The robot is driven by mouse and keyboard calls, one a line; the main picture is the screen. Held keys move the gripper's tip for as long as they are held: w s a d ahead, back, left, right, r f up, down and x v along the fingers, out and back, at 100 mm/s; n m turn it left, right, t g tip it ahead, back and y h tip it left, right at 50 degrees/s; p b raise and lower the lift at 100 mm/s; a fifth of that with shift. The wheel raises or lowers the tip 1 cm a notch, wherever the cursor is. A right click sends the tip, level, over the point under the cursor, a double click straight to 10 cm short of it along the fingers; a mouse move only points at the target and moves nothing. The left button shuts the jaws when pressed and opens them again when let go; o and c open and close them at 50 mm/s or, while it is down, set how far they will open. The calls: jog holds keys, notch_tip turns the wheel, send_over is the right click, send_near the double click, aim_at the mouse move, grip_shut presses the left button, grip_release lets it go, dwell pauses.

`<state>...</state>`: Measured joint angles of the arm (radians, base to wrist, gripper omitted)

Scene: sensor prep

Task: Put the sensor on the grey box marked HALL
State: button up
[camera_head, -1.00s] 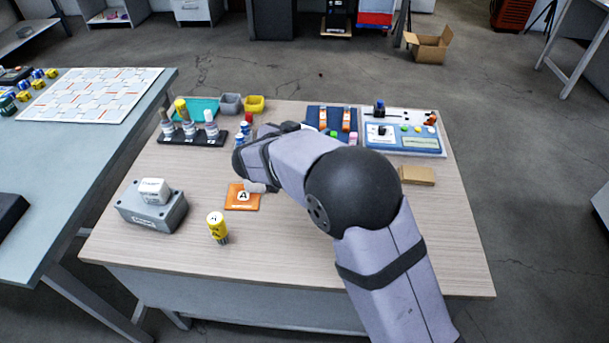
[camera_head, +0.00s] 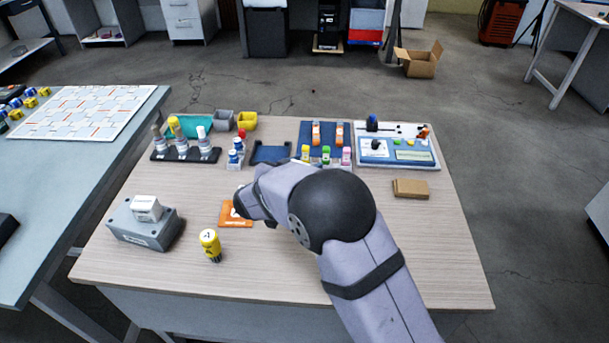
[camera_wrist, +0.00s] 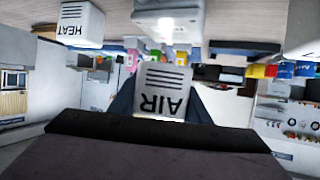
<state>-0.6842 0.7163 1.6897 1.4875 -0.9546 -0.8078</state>
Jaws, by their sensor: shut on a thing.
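A grey box (camera_head: 155,236) stands at the left front of the table with a small white block (camera_head: 146,208) on its top. The print on the box's front is too small to read. In the wrist view my gripper (camera_wrist: 160,103) is shut on a white sensor block (camera_wrist: 165,88) marked AIR, which appears upside down. A white block (camera_wrist: 80,22) marked HEAT shows at its upper left.
A bottle rack (camera_head: 186,155), a blue tray (camera_head: 270,153) and an instrument panel (camera_head: 425,155) line the back. The table's right front is clear except for my arm.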

jog(key=shift+f, duration=1.75)
jog(key=shift+f, duration=0.1)
jog(key=o, duration=1.1)
jog(key=shift+c, duration=0.2)
jog(key=shift+s+a+r, duration=0.2)
jog(key=shift+s+r, duration=0.1)
jog(key=v, duration=1.1)
